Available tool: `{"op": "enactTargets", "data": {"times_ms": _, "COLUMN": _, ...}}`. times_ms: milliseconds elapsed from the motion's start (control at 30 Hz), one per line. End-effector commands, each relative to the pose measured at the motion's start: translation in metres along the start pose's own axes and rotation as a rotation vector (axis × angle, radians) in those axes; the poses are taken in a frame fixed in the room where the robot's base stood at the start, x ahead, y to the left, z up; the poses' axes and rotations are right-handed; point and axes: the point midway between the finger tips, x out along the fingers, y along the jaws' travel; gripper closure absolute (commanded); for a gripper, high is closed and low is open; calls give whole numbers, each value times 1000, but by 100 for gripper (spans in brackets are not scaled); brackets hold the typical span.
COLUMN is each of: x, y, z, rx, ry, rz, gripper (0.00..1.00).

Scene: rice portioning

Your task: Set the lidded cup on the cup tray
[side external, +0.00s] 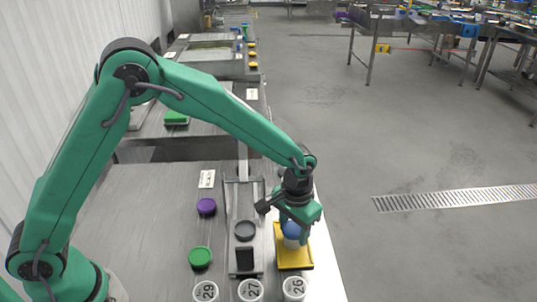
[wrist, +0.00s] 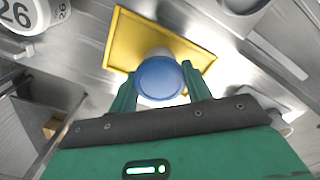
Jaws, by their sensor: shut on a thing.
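The lidded cup (side external: 291,241) is white with a blue lid. It also shows in the wrist view (wrist: 160,78), seen from above with the lid facing the camera. My gripper (side external: 290,229) is shut on the cup, one green finger on each side of it; the fingers show in the wrist view (wrist: 160,88). The yellow cup tray (side external: 294,266) is under and around the cup in the side view, and its rim also shows in the wrist view (wrist: 117,40). I cannot tell whether the cup's base touches the tray.
White tubs numbered 29 (side external: 206,291), 27 (side external: 251,290) and 26 (side external: 294,288) stand at the front edge. A metal rack (side external: 230,222) holds a dark ring and block. Purple (side external: 206,206) and green (side external: 200,257) lids lie left.

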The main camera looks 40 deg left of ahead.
Motion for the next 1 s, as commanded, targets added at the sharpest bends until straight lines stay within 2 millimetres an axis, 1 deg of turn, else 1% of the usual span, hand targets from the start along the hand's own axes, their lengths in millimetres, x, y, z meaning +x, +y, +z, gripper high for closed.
{"op": "enactTargets", "data": {"times_ms": 33, "x": 1, "y": 0, "z": 0, "rx": 0, "ry": -1, "rz": 0, "gripper": 75}}
{"op": "enactTargets", "data": {"times_ms": 67, "x": 1, "y": 0, "z": 0, "rx": 0, "ry": -1, "rz": 0, "gripper": 48}}
{"op": "enactTargets", "data": {"times_ms": 100, "x": 1, "y": 0, "z": 0, "rx": 0, "ry": -1, "rz": 0, "gripper": 40}}
{"op": "enactTargets", "data": {"times_ms": 167, "x": 1, "y": 0, "z": 0, "rx": 0, "ry": -1, "rz": 0, "gripper": 30}}
{"op": "enactTargets", "data": {"times_ms": 467, "x": 1, "y": 0, "z": 0, "rx": 0, "ry": 0, "rz": 0, "gripper": 30}}
{"op": "enactTargets", "data": {"times_ms": 667, "x": -7, "y": 0, "z": 0, "rx": 0, "ry": 0, "rz": 0, "gripper": 30}}
{"op": "enactTargets", "data": {"times_ms": 867, "x": -28, "y": 0, "z": -1, "rx": 0, "ry": 3, "rz": 1, "gripper": 30}}
{"op": "enactTargets", "data": {"times_ms": 1000, "x": -50, "y": 0, "z": -1, "rx": 0, "ry": 3, "rz": 1, "gripper": 30}}
